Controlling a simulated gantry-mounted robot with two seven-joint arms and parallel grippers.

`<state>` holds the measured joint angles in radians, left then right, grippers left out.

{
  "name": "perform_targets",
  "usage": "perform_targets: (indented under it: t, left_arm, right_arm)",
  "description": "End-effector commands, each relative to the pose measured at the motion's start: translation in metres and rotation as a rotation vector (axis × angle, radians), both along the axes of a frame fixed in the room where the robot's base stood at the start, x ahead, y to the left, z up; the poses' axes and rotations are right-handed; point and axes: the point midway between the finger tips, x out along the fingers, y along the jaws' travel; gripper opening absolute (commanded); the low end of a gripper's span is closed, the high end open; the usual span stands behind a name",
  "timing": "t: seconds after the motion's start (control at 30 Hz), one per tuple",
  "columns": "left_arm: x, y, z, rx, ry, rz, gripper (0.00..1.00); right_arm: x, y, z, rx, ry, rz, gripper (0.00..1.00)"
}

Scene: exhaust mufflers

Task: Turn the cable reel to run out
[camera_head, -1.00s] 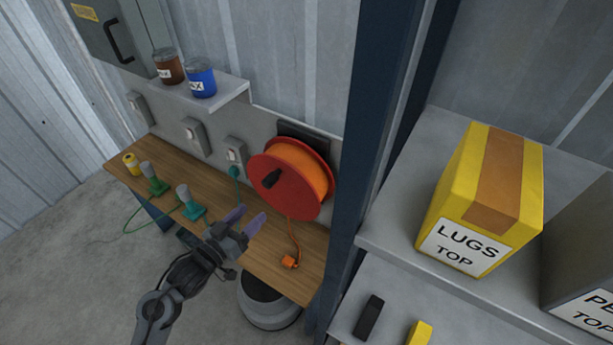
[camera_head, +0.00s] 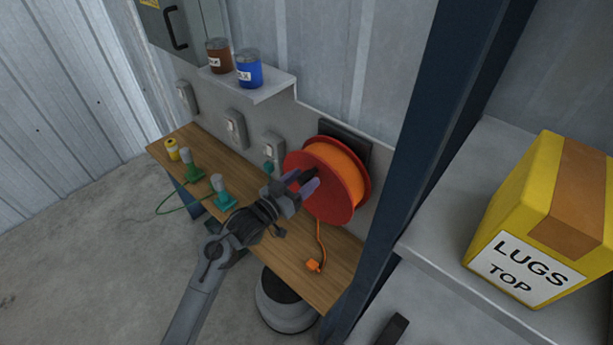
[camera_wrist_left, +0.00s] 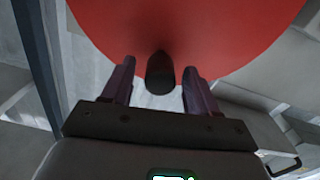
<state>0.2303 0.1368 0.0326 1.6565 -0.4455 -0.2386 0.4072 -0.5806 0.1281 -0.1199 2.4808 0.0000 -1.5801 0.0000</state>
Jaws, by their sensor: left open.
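The cable reel (camera_head: 338,178) is a red drum with orange cable, mounted on the wall panel above the wooden bench. Its red face (camera_wrist_left: 190,35) fills the top of the left wrist view. A black crank knob (camera_wrist_left: 160,72) sticks out from that face. My left gripper (camera_head: 306,182) is open in front of the reel. In the left wrist view its two purple fingers (camera_wrist_left: 158,80) stand one on each side of the knob, with gaps on both sides. The cable's orange plug end (camera_head: 314,266) hangs down to the bench. My right gripper is not in view.
The wooden bench (camera_head: 240,190) carries green-based items (camera_head: 194,172) and a yellow one left of the reel. A dark blue post (camera_head: 415,165) stands close on the right. Beyond it a shelf holds a yellow LUGS box (camera_head: 540,220). A grey round container (camera_head: 285,300) stands below the bench.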

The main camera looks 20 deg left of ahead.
Motion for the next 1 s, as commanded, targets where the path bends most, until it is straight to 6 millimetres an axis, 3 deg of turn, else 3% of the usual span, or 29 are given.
perform_targets:
  t: [0.2,0.57,0.93,1.0]
  left_arm:
    - [0.016,-0.006,0.000,0.000,0.001,0.000,0.59]
    - [0.019,-0.008,0.000,0.000,0.001,0.000,0.59]
    - [0.019,-0.007,0.000,0.000,0.001,0.000,0.02]
    - [0.018,-0.007,0.000,0.001,0.001,0.000,0.00]
  right_arm:
    - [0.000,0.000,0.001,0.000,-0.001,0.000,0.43]
    - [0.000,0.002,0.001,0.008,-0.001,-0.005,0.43]
    - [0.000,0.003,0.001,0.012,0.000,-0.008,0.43]
    - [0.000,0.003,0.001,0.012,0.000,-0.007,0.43]
